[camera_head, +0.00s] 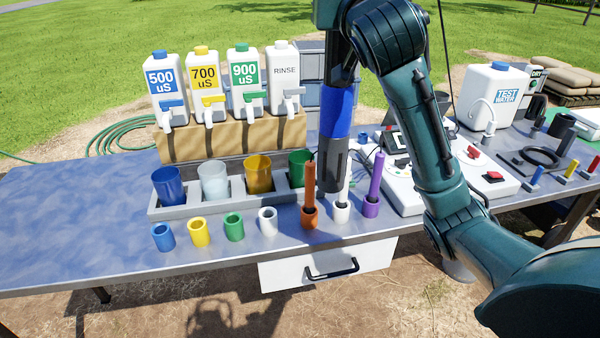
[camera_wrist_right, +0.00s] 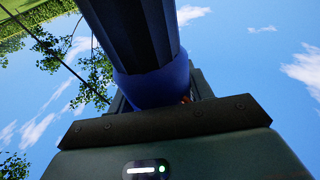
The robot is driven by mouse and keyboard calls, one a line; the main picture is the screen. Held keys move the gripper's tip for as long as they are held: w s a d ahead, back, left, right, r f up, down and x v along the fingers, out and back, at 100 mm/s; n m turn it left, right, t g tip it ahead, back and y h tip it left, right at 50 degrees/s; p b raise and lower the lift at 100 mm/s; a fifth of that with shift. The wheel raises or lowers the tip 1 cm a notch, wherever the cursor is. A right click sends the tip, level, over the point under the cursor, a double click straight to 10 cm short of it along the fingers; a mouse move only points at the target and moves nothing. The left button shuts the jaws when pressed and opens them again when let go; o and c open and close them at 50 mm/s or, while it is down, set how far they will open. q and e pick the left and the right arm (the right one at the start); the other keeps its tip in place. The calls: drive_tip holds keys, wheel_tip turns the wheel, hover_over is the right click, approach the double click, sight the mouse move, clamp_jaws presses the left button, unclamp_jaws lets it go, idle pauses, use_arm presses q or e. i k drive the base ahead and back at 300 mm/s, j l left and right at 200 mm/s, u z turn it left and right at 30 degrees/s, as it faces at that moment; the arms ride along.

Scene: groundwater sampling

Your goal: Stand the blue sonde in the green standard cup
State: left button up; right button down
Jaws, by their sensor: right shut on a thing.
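The blue sonde (camera_head: 337,112) hangs upright in the camera_head view, with a blue band and a dark grey lower end. My right gripper (camera_head: 338,72) is shut on its upper part; the wrist view also shows the sonde's blue band (camera_wrist_right: 158,88) close against the jaws. The green standard cup (camera_head: 297,168) stands at the right end of the row of cups. The sonde's lower end overlaps the cup's right side in the picture and looks nearer to me; whether they touch cannot be told. My left gripper is not in view.
A grey rack (camera_head: 200,211) holds the blue (camera_head: 168,187), clear (camera_head: 214,183) and yellow (camera_head: 258,175) cups. In front stand small coloured holders, with orange (camera_head: 309,185), white and purple (camera_head: 376,178) probes upright near the sonde. Labelled jugs (camera_head: 245,85) stand behind. The table's left part is clear.

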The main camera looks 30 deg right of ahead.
sight(301, 184)
drive_tip(key=i+l, duration=0.15)
drive_tip(key=i, duration=0.3)
drive_tip(key=i+l, duration=0.15)
drive_tip(key=i, duration=0.3)
